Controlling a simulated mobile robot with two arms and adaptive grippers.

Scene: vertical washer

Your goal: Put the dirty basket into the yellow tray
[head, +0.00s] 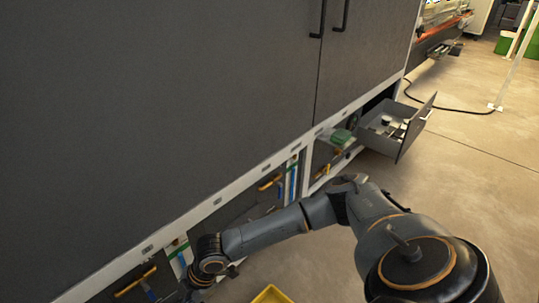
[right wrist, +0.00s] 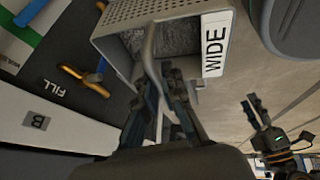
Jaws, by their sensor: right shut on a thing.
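A grey perforated basket (right wrist: 120,22) with a white "WIDE" label is in the right wrist view, with a grey speckled inside. Its thin curved handle (right wrist: 150,48) runs down between the fingers of my right gripper (right wrist: 170,85), which is shut on it. In the head view my right arm reaches across to the lower left, and its gripper end is cut off by the bottom edge. A corner of the yellow tray (head: 271,295) shows at the bottom of the head view. My left gripper (right wrist: 258,112) appears small at the right of the right wrist view; its opening is unclear.
A large dark cabinet (head: 180,100) fills the left of the head view, with lower compartments holding tools. An open drawer (head: 395,125) with small items juts out beyond my arm. The floor (head: 470,170) to the right is clear. A "FILL" panel (right wrist: 65,85) is left of the basket.

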